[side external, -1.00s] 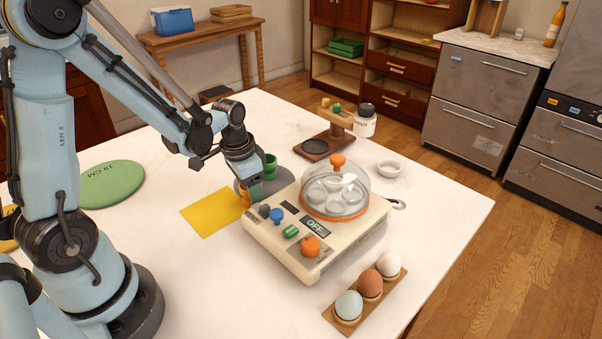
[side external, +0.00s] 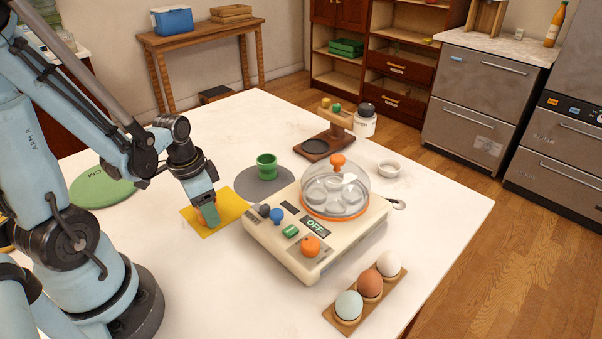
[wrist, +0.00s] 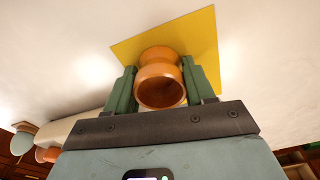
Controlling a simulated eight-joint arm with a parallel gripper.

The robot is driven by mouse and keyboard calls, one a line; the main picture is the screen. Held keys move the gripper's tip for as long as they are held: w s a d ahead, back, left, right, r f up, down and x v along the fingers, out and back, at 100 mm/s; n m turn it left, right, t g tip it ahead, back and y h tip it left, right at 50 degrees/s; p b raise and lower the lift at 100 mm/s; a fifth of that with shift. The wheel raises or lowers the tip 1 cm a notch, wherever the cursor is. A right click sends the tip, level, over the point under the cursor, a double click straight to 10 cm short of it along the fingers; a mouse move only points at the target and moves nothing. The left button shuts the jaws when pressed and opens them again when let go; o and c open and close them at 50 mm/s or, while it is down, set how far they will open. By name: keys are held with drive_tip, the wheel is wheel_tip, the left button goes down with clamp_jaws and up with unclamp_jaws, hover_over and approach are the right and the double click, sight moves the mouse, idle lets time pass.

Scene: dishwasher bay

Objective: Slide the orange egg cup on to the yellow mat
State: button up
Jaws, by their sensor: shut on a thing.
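The orange egg cup (wrist: 160,85) stands between the green fingers of my gripper (wrist: 162,88) in the wrist view, with a finger against each side. In the side external view the egg cup (side external: 209,215) is mostly hidden behind my gripper (side external: 208,207), with only a bit of orange showing. The yellow mat (side external: 229,206) lies flat on the white table; it also shows in the wrist view (wrist: 203,42). The egg cup is over the mat. The fingers hide its base in the side view, so I cannot tell exactly how it rests.
A green egg cup (side external: 267,166) stands on a grey round mat (side external: 286,182) behind. The cream egg cooker (side external: 290,251) with a clear lid (side external: 338,188) is just right of the yellow mat. A green round mat (side external: 98,190) lies left. A wooden rack (side external: 389,284) of eggs is front right.

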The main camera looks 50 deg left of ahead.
drive_tip(key=shift+s, duration=0.45)
drive_tip(key=o, duration=1.1)
drive_tip(key=shift+r, duration=0.1)
drive_tip(key=shift+s+a+r, duration=0.1)
drive_tip(key=shift+s+r, duration=0.15)
drive_tip(key=shift+r, duration=1.7)
drive_tip(key=shift+s+a+r, duration=0.1)
drive_tip(key=shift+s+r, duration=0.1)
drive_tip(key=shift+r, duration=1.8)
drive_tip(key=shift+s+r, duration=0.25)
drive_tip(key=shift+r, duration=1.7)
